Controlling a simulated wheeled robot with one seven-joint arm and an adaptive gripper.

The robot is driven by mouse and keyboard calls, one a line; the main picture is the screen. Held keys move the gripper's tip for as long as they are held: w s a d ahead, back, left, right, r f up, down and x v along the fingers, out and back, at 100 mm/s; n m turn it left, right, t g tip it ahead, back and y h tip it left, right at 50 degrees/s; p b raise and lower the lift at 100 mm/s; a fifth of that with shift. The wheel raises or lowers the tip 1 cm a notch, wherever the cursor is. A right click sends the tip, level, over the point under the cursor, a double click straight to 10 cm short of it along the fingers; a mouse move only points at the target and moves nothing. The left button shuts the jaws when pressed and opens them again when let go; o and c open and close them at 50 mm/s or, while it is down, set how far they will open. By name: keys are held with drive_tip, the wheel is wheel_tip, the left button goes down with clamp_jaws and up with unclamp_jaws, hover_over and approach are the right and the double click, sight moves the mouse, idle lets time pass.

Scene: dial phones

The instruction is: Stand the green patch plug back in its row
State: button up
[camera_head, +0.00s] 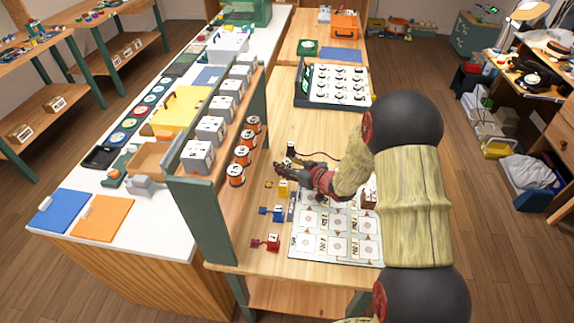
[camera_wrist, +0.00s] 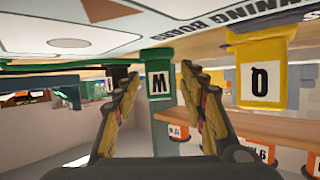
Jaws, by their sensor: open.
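The wrist view appears upside down. In it a green plug (camera_wrist: 158,85) with a letter label lies between the two spread fingers of my gripper (camera_wrist: 160,74). Gaps show on both sides of it. Its wide end is toward the board, as with the yellow plug (camera_wrist: 262,75) to the right. I cannot tell whether it touches the board. In the head view my gripper (camera_head: 279,171) is low at the board's far left corner and hides the green plug. The yellow plug (camera_head: 283,188), blue plug (camera_head: 275,213) and red plug (camera_head: 271,242) form a row nearer the camera.
The white printed board (camera_head: 338,247) lies right of the row. A shelf (camera_head: 205,215) with orange-labelled cans (camera_head: 236,175) and white boxes stands close on the left. A small black object (camera_head: 290,150) is just beyond my gripper. Bare wood (camera_head: 283,110) lies farther back.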

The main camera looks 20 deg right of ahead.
drive_tip(key=p+v, duration=0.1)
drive_tip(key=v, duration=0.3)
drive_tip(key=p+v, duration=0.1)
drive_tip(key=v, duration=0.3)
drive_tip(key=p+v, duration=0.1)
drive_tip(key=v, duration=0.3)
drive_tip(key=shift+w+r+p, duration=0.15)
drive_tip(key=shift+r+p, duration=0.1)
drive_tip(key=shift+p, duration=0.05)
drive_tip(key=d+r+m+h, duration=0.1)
drive_tip(key=d+r+h, duration=0.35)
drive_tip(key=r, duration=0.45)
drive_tip(key=s+r+m+g+h, duration=0.2)
drive_tip(key=s+r+h, duration=0.2)
drive_tip(key=s+r, duration=0.4)
drive_tip(key=s+a+r+g, duration=0.1)
drive_tip(key=s+a+r, duration=0.1)
drive_tip(key=s, duration=0.5)
drive_tip(key=s+a+r+m+g+y, duration=0.1)
drive_tip(key=s+a, duration=0.3)
drive_tip(key=s, duration=0.4)
drive_tip(key=s+a+r+g+y, duration=0.1)
drive_tip(key=s+a+r+g, duration=0.1)
drive_tip(key=s, duration=0.6)
drive_tip(key=shift+a+r+m+g, duration=0.3)
drive_tip(key=shift+a+r+m, duration=0.1)
drive_tip(key=shift+a, duration=0.25)
drive_tip(key=shift+w+y, duration=0.1)
drive_tip(key=shift+y, duration=0.15)
